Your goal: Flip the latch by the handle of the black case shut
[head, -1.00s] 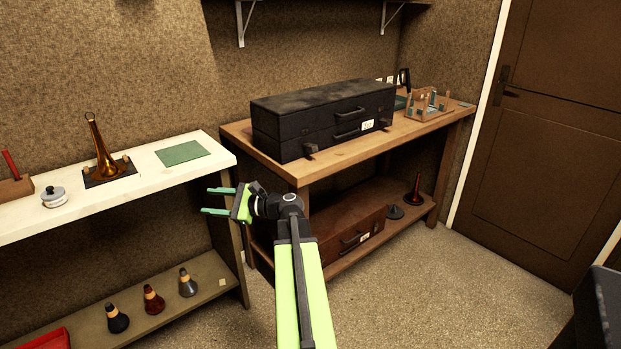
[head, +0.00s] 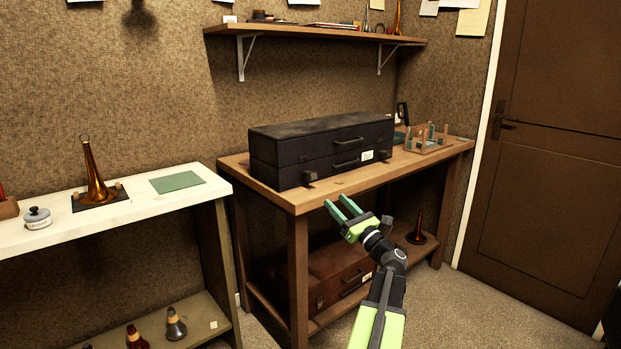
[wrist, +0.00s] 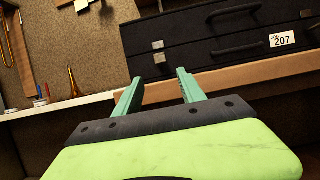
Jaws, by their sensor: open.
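The black case (head: 320,150) lies closed-looking on the wooden bench, its front towards me. Its front has two dark handles, an upper one and a lower one (head: 347,163), with a white label (head: 367,155) beside them. In the wrist view the label on the case (wrist: 200,62) reads 207. A small metal latch (head: 310,177) is low at the front left, and its pale parts show in the wrist view (wrist: 158,57). Another small fitting (head: 385,155) is at the front right. My gripper (head: 337,201) is open and empty, in front of the bench edge, below and apart from the case.
The wooden bench (head: 300,204) has a bare strip before the case. A rack (head: 427,139) stands on its right end. A brown case (head: 340,275) lies on its lower shelf. A white table (head: 130,203) stands left, a wall shelf (head: 310,33) above. Floor is open at right.

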